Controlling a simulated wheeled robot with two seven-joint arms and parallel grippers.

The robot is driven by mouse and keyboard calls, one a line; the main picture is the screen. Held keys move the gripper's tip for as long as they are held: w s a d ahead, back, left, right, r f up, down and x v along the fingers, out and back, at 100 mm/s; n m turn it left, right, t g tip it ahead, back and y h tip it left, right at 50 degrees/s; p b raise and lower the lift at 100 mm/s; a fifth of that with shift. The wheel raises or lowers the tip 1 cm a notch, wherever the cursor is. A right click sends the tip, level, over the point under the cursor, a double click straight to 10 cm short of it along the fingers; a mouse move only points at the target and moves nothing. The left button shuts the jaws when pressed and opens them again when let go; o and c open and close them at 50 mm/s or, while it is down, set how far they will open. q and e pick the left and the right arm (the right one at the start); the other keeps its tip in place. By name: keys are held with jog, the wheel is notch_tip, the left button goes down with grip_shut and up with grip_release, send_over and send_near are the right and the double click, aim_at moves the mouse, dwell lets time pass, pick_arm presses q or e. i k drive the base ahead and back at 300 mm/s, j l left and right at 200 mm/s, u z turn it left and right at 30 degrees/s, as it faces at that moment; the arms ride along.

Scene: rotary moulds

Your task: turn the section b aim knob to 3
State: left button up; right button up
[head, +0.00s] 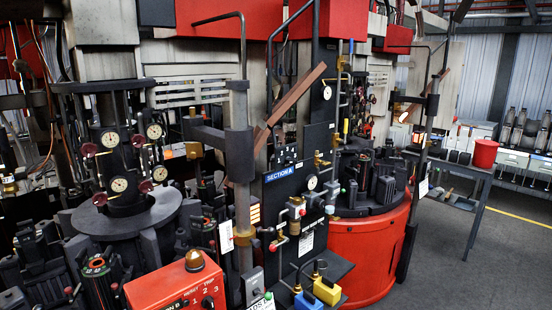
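A red control box (160,284) stands at the bottom of the head view, cut off by the lower edge. It has an amber dome (194,260) on top and lettering on its front that seems to end in "N B". A dark knob (208,302) sits low on its front, near small white numerals that seem to read 1, 2 and 3. The knob is small and near the frame edge, so I cannot tell where it points. Neither of my grippers is in view.
A dark panel marked "SECTION A" (284,195) with pipes and valves stands right of the box. Yellow (327,291) and blue (308,301) blocks are at its foot. Moulds and a gauge column (122,165) fill the left. Floor (480,270) is clear at right.

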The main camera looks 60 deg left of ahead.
aim_at(288, 160)
jog(key=i+j+u, duration=0.15)
jog(key=i+u, duration=0.8)
jog(key=i+l+u, duration=0.1)
jog(key=i+u, duration=0.2)
jog(key=u, duration=0.2)
jog(key=i+u, duration=0.25)
jog(key=u, duration=0.15)
jog(key=i+u, duration=0.25)
jog(key=u, duration=0.15)
